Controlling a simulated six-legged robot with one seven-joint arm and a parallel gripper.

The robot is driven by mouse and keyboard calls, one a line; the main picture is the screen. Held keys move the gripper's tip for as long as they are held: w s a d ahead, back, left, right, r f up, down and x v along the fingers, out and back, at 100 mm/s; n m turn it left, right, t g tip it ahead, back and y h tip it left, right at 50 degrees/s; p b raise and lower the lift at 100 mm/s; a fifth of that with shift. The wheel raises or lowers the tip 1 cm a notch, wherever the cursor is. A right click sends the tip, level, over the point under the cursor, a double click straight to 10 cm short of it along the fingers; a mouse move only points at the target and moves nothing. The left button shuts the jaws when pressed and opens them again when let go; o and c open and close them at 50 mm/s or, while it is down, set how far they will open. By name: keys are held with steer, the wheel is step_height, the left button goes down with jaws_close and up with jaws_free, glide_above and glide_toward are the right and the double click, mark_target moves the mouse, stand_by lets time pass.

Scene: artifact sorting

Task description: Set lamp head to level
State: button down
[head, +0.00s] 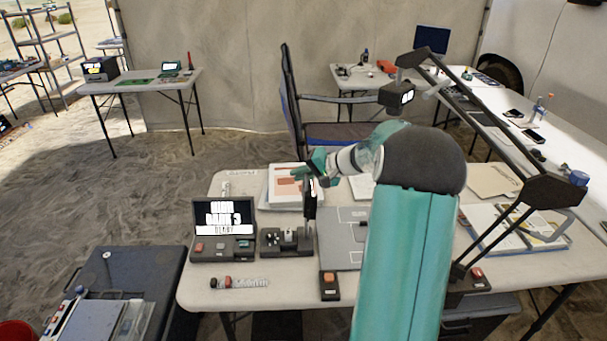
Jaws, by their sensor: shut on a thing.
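A large black jointed lamp (476,120) rises from the right part of the near table. Its lamp head (396,96), a dark box with a lit white face, hangs at the upper end of the arm, behind my arm. The head's exact tilt is hard to tell. My teal gripper (318,182) is low and left of the lamp head, apart from it. It is shut at the top of a dark upright part (310,203) of a small black device (287,240). The fingers partly hide the contact.
The near table (197,290) carries a black case with a lit screen (224,216), a grey panel (340,240), a small button box (329,286), papers (284,190) and an open book (515,232). A chair (291,110) stands behind it. My arm hides the table's middle.

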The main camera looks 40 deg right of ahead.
stand_by(0.3)
steer(key=c, duration=1.8)
jaws_free()
steer(key=shift+o, duration=0.2)
steer(key=v, duration=1.3)
steer(key=shift+s+r, duration=0.25)
steer(key=shift+d, duration=0.1)
